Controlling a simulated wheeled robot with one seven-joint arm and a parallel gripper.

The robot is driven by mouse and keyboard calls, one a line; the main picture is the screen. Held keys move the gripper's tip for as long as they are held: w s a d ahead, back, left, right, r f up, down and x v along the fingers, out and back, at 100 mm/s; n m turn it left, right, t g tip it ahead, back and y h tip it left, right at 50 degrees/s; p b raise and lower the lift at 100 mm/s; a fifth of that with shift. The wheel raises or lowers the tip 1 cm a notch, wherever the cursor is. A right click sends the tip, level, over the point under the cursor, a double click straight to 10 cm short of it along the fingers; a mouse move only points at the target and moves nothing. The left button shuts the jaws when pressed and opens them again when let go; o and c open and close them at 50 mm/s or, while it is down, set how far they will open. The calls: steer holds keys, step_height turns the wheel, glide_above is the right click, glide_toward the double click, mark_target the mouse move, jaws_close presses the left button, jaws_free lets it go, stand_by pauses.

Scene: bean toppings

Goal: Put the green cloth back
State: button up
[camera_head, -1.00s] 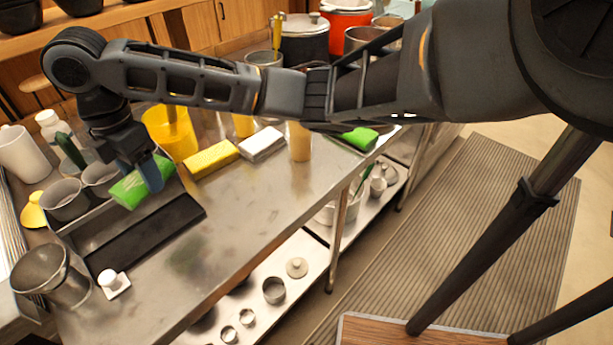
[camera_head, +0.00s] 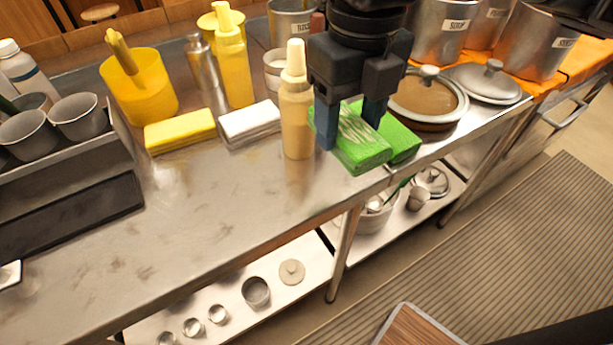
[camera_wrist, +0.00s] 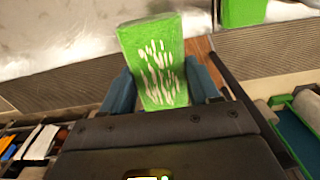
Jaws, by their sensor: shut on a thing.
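My gripper (camera_head: 350,128) is shut on a green cloth (camera_head: 358,150), a folded block with pale streaks on its face. In the head view it holds the cloth at the right part of the steel table, near the front edge. A second green cloth (camera_head: 401,138) lies just behind and to the right of it; the two overlap in the picture, and I cannot tell if they touch. In the wrist view the held cloth (camera_wrist: 157,62) sits between the blue fingers, and the other green cloth (camera_wrist: 240,12) is at the top right.
A tan bottle (camera_head: 297,115) stands close to the left of my gripper. A white cloth (camera_head: 249,124) and a yellow cloth (camera_head: 180,132) lie further left. A lidded pot (camera_head: 428,97) stands behind the green cloths. The table's front middle is clear.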

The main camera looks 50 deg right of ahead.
steer(key=shift+s+d+f, duration=0.1)
steer(key=shift+s+d, duration=0.15)
steer(key=shift+s, duration=0.05)
glide_above(275, 190)
step_height(275, 190, down, 7)
steer(key=shift+r, duration=0.1)
steer(key=shift+f, duration=2.05)
steer(key=shift+f, duration=0.2)
steer(key=o, duration=1.1)
steer(key=shift+o, duration=0.2)
steer(key=shift+r, duration=0.1)
step_height(275, 190, up, 12)
steer(key=shift+p, duration=0.4)
